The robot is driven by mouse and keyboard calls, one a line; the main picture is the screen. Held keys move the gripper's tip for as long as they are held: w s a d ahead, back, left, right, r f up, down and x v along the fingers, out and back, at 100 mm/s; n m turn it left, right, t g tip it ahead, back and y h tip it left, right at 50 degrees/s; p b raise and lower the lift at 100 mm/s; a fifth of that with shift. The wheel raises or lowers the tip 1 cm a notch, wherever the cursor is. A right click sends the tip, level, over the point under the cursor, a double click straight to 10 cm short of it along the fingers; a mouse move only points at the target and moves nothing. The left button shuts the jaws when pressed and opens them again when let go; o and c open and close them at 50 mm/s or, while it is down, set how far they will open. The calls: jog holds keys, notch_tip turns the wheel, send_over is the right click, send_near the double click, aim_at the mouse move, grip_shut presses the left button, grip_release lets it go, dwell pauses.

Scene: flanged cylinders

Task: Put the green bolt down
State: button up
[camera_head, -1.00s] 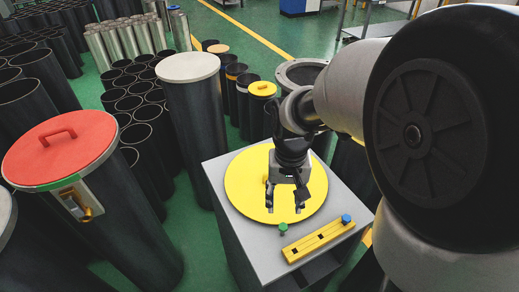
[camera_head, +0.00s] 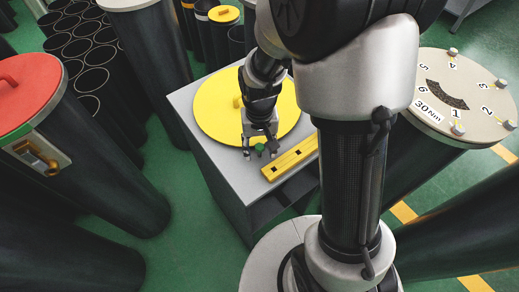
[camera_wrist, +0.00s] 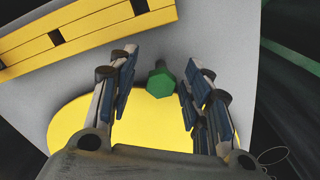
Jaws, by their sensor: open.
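The green bolt (camera_head: 260,148) is on the grey top of a stand (camera_head: 185,97), beside a yellow bar. Its green head also shows in the wrist view (camera_wrist: 160,80). My gripper (camera_head: 261,153) is open, with one finger on each side of the bolt. In the wrist view my gripper (camera_wrist: 161,58) shows a gap between the bolt and each finger.
The yellow bar (camera_head: 284,162) with dark square holes lies right of the bolt; my arm hides its far end. A yellow disc (camera_head: 215,115) lies behind. A red-lidded cylinder (camera_head: 22,85) stands left, and a cylinder with a numbered lid (camera_head: 430,75) stands right. Green floor shows between.

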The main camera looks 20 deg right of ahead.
jog(key=shift+f, duration=0.1)
grip_shut()
dwell(0.6)
